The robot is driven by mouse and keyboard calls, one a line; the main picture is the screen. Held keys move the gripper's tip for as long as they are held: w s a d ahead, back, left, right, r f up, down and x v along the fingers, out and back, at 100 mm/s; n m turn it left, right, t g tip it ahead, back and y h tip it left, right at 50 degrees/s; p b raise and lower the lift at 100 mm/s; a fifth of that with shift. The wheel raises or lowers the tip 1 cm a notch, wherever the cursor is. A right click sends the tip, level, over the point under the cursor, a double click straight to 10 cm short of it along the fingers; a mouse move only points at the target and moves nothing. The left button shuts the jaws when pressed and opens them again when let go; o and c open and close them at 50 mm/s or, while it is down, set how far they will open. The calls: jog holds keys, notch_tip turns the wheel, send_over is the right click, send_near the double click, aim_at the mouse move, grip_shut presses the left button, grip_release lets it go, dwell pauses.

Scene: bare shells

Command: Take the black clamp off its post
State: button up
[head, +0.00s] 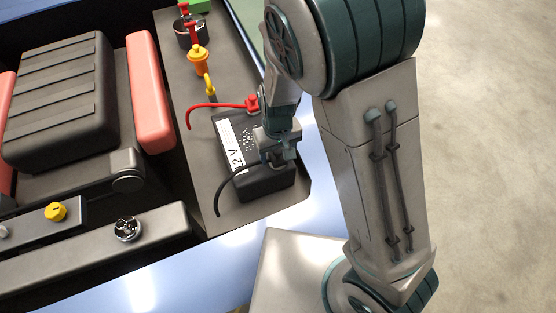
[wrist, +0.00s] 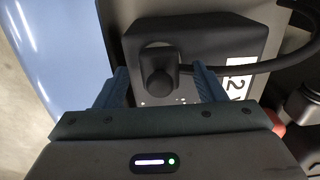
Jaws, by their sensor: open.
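The black clamp (wrist: 160,72) sits at the end of the battery's top in the wrist view, with its black cable (wrist: 262,67) running off to the right. The post under it is hidden. The black battery (head: 268,188) has a white label and stands on a grey shelf; it also fills the upper middle of the wrist view (wrist: 205,32). My gripper (wrist: 160,90) is open, with one blue finger on each side of the clamp and a gap to each. In the head view my gripper (head: 279,157) is above the battery and hides the clamp.
A red clamp (head: 253,103) with a red cable is at the battery's far end. A yellow-orange capped part (head: 199,58) stands farther back on the shelf (head: 205,165). A dark ribbed block (head: 60,95) between red pads is at left. Open floor lies right.

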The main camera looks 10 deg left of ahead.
jog(key=shift+f, duration=0.15)
jog(key=c, duration=1.1)
